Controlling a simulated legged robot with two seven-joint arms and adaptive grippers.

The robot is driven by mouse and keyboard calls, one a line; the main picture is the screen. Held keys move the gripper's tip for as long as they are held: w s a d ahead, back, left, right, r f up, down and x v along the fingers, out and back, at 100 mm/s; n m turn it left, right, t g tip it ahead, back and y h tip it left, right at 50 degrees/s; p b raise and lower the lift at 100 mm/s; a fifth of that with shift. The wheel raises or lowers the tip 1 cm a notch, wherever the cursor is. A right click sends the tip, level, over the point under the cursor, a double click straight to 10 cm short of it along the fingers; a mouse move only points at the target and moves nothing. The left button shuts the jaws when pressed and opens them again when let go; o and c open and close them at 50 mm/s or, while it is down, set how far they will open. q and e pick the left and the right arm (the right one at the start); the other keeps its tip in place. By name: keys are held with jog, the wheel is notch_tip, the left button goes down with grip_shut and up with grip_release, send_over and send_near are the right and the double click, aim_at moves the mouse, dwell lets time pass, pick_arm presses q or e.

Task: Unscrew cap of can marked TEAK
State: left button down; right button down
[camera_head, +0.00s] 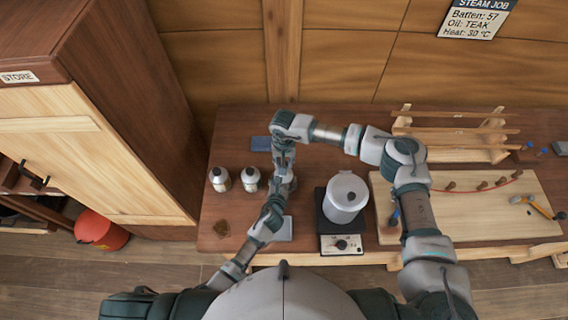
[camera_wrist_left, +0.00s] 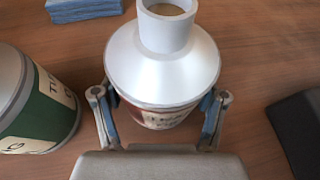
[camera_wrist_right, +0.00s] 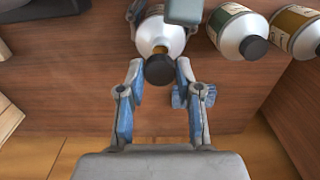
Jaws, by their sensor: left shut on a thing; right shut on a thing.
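My left gripper (camera_wrist_left: 160,110) is shut around the body of a silvery-white can (camera_wrist_left: 165,65) with a reddish-brown label. The label is too obscured to read surely. The can's neck (camera_wrist_left: 167,28) is open at the top, with no cap on it. My right gripper (camera_wrist_right: 158,80) is shut on a black cap (camera_wrist_right: 160,69) with a brass-coloured part beneath it. The can also shows beyond the cap in the right wrist view (camera_wrist_right: 152,35). In the head view the arms largely hide the can, and both hands meet near the table's middle.
Two more capped cans (camera_head: 219,179) (camera_head: 250,179) stand to the left; one has a green label (camera_wrist_left: 50,108). A lidded pot (camera_head: 346,192) stands on a hot plate (camera_head: 341,244) to the right. A wooden rack (camera_head: 455,130) and a board (camera_head: 480,215) lie farther right.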

pick_arm(q)
jog(key=shift+s+f, duration=0.1)
jog(key=shift+f, duration=0.15)
pick_arm(e)
notch_tip(320, 180, up, 2)
jog(key=shift+r, duration=0.15)
pick_arm(q)
jog(key=shift+c, duration=1.7)
grip_release()
jog(key=o, duration=0.3)
jog(key=shift+o, duration=0.2)
jog(key=shift+r, duration=0.1)
jog(key=shift+r, duration=0.1)
